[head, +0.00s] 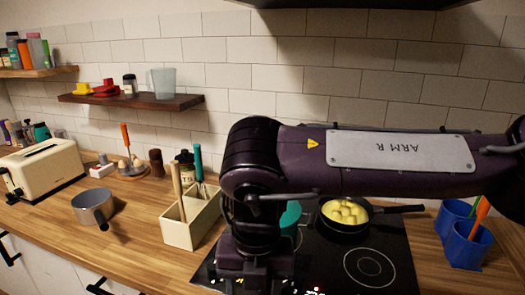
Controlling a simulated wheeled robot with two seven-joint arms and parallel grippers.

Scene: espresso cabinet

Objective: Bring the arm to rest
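My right arm (375,160), dark purple with an "ARM R" plate, comes in from the right and crosses the view above the cooktop. It bends down at the elbow-like joint near the middle. My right gripper (254,272) points down at the bottom centre, over the left part of the cooktop. Its fingertips are not clear, so its opening cannot be told. My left arm and gripper are not in view.
A black cooktop (368,265) holds a pan (350,225) of yellow food. A teal item (290,215) is partly hidden behind my arm. A utensil box (190,222), grey pot (93,207) and toaster (42,170) stand left. Blue cups (466,245) stand right.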

